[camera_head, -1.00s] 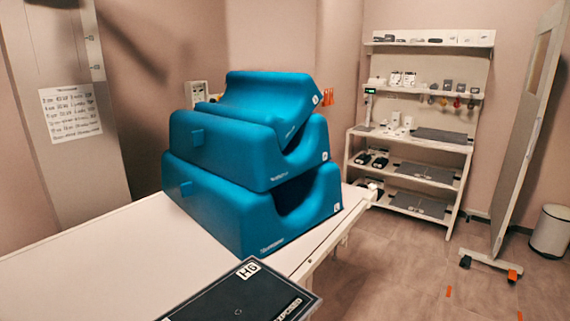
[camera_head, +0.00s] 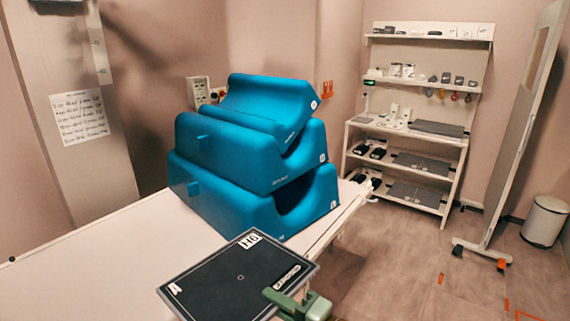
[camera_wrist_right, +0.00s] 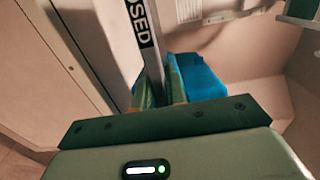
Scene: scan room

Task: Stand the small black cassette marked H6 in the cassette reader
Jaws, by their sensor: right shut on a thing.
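The black cassette marked H6 (camera_head: 225,280) is a flat dark plate with a pale rim, a white H6 label near its far corner and a white strip near its right edge. It is held tilted low in the head view, in front of the white table. My right gripper (camera_head: 288,297), green, is shut on its right edge. In the right wrist view the cassette (camera_wrist_right: 147,45) shows nearly edge-on between the fingers (camera_wrist_right: 160,88), with the letters "SED" readable. My left gripper is not in view. I cannot make out a cassette reader.
Blue foam wedges (camera_head: 245,190) are stacked on the white table (camera_head: 75,265), just beyond the cassette. A shelf unit (camera_head: 408,150) with dark plates and small items stands at the back right. A panel on wheels (camera_head: 515,140) and a white bin (camera_head: 545,222) stand right. Floor between is open.

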